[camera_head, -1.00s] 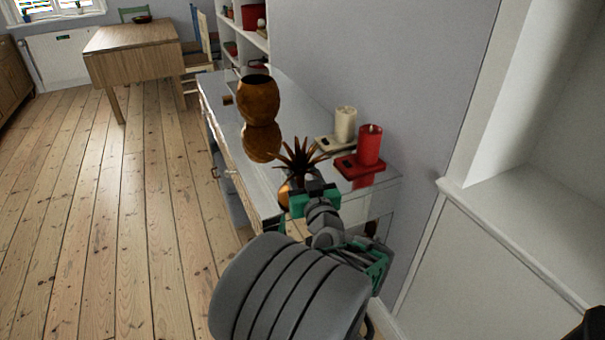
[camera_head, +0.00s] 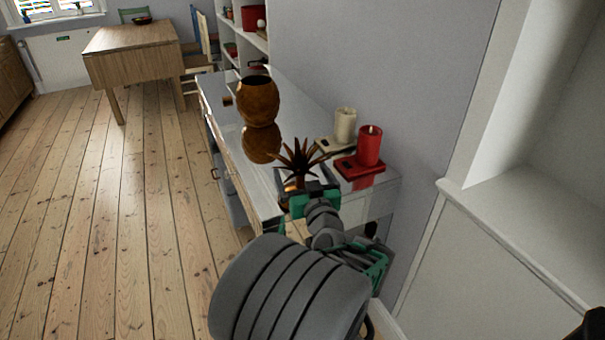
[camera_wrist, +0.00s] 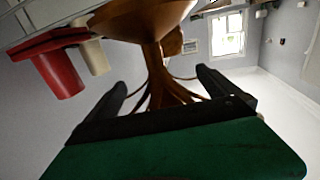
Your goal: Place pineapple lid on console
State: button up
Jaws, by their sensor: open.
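The pineapple lid (camera_head: 300,160), with dark spiky leaves and a golden-brown base, shows at the near end of the glossy console (camera_head: 225,106). In the wrist view, which looks upside down, the lid's base (camera_wrist: 150,18) is at the top and its leaves hang down between two dark fingers. My gripper (camera_head: 312,190) is open around the leaves; it also shows in the wrist view (camera_wrist: 160,82). The fingers look spread apart from the leaves. My gripper partly hides the lid's base in the head view, so its contact with the console is unclear.
The brown pineapple body (camera_head: 258,102) stands open-topped farther along the console, reflected below. A red candle (camera_head: 369,146) and a cream candle (camera_head: 345,126) stand on holders near the wall, right of the lid. A white ledge (camera_head: 530,225) is at right. The floor at left is clear.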

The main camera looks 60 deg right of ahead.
jog(key=v, duration=0.7)
jog(key=shift+s+a+b, duration=0.25)
jog(key=shift+s+b, duration=0.05)
jog(key=shift+b, duration=0.15)
